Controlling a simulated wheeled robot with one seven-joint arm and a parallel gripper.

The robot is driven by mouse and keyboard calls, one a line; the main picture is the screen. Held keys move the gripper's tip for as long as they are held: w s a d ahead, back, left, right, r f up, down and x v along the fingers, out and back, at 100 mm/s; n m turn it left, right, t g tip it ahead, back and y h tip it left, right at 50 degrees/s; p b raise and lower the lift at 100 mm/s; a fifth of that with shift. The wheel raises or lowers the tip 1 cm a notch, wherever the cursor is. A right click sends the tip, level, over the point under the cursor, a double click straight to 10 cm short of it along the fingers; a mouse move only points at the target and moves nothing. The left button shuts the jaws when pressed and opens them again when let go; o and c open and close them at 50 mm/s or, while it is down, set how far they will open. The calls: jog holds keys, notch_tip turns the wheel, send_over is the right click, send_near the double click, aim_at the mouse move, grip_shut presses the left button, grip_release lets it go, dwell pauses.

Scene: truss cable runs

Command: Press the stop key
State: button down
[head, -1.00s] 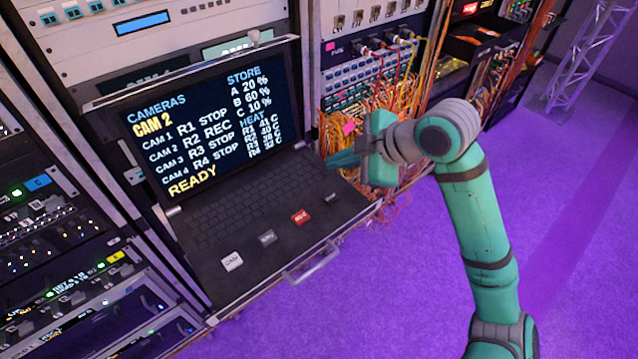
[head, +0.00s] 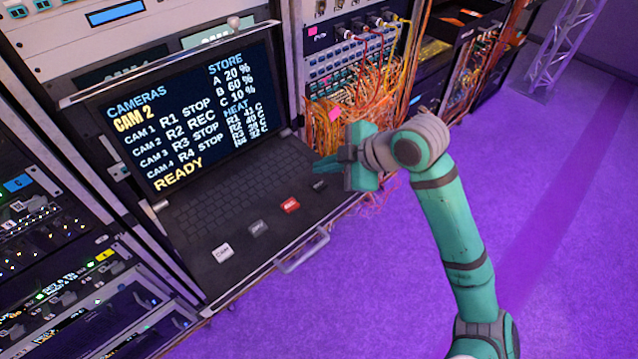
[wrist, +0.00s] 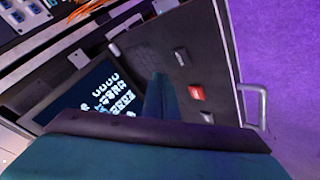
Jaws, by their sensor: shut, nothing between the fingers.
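A laptop-like console (head: 200,205) shows a dark screen (head: 190,112) reading CAMERAS, CAM 2, READY; CAM 2 R2 reads REC, the other rows STOP. Along its front edge are a white key (head: 222,252), a grey key (head: 258,229), a red key (head: 290,205) and a dark key (head: 319,185). Their labels are too small to read surely. My gripper (head: 318,165) is shut and empty, above the console's right end, near the dark key. In the wrist view its fingers (wrist: 159,85) point over the keyboard, left of the dark key (wrist: 181,54) and red key (wrist: 196,93). The white key is hidden there.
A metal handle (head: 302,250) juts from the console's front edge. Equipment racks with orange cables (head: 350,95) stand behind and to the right. A truss (head: 565,45) stands far right. The purple floor (head: 400,290) in front is clear.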

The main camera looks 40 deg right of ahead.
aim_at(323, 187)
jog(key=shift+f, duration=1.35)
jog(key=shift+f, duration=0.15)
dwell(1.0)
jog(key=shift+f, duration=0.3)
jog(key=shift+f, duration=0.4)
dwell(0.9)
jog(key=shift+r, duration=0.85)
jog(key=shift+r, duration=2.5)
